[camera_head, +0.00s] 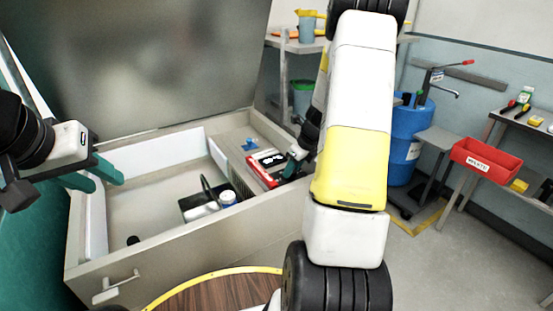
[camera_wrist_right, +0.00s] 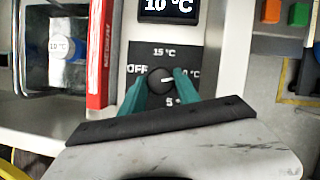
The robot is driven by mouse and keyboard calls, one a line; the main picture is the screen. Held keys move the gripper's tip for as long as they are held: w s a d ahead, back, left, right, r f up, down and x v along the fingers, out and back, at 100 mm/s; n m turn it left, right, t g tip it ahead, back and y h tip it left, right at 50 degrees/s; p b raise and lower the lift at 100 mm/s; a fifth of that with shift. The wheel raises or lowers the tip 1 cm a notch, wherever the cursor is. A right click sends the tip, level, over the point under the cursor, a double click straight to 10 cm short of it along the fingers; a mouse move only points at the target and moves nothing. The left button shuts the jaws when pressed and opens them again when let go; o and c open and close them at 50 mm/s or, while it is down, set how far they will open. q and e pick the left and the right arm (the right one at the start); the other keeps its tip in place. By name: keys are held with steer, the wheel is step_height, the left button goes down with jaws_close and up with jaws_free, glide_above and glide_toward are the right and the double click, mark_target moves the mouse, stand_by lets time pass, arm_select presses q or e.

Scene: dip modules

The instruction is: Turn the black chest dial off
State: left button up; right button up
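The black dial (camera_wrist_right: 160,80) sits on a dark panel marked OFF at left, 15 °C at top, a partly covered 10 °C at right and 5 at bottom. Its white pointer points right, toward 10 °C. The display (camera_wrist_right: 168,8) above reads 10 °C. My right gripper (camera_wrist_right: 160,82) has one teal finger on each side of the dial, close against it. In the head view my right gripper (camera_head: 295,154) is at the open chest's (camera_head: 168,245) right part; the dial is hidden there. My left gripper (camera_head: 106,183) is open and empty over the chest's left side.
The chest's grey lid (camera_head: 140,60) stands raised. A round wooden top (camera_head: 210,293) is in front. A blue barrel (camera_head: 405,145) and red bin (camera_head: 487,160) stand at right.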

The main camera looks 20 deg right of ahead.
jaws_close()
